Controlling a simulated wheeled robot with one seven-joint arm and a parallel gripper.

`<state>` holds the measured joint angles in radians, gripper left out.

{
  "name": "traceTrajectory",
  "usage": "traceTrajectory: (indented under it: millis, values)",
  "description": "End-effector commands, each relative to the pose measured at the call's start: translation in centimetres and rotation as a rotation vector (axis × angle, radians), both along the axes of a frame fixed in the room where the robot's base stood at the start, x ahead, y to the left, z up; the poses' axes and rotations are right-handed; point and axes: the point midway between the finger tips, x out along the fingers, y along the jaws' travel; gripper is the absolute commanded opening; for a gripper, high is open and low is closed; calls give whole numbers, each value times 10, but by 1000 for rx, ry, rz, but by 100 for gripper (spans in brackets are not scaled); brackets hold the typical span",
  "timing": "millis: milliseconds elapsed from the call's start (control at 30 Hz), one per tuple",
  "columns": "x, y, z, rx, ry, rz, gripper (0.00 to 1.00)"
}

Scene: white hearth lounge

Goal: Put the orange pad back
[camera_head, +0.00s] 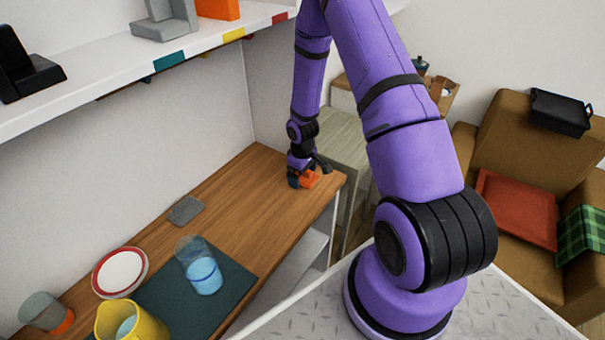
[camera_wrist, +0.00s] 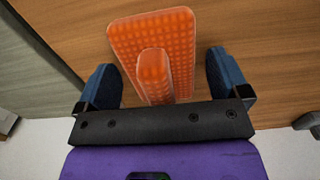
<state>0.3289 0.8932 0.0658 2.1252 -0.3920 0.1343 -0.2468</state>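The orange pad (camera_wrist: 181,35) is a flat block with a grid texture and a raised grip (camera_wrist: 154,70) on top. It lies on the wooden counter near its right end, and in the head view the orange pad (camera_head: 309,180) shows partly behind my fingers. My gripper (camera_head: 308,175) is over it. In the wrist view my gripper (camera_wrist: 160,84) has its two blue fingers spread wide on either side of the raised grip, with gaps on both sides. Nothing is held.
A white shelf (camera_head: 110,68) with coloured edge tags overhangs the wooden counter (camera_head: 245,200). An orange block (camera_head: 217,9) and a grey stand (camera_head: 165,22) sit on it.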

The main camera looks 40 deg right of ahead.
Motion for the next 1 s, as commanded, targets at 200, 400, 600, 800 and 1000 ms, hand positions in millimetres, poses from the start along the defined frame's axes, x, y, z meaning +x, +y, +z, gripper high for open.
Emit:
traceTrajectory:
  millis: [200,400,600,800,1000]
  values:
    - [0,0,3,0,-1,0,94]
    - [1,-1,28,-1,-4,0,94]
    - [1,-1,65,-1,-4,-1,94]
    - [0,-1,98,-1,-3,0,94]
    - [0,0,118,0,-2,-1,94]
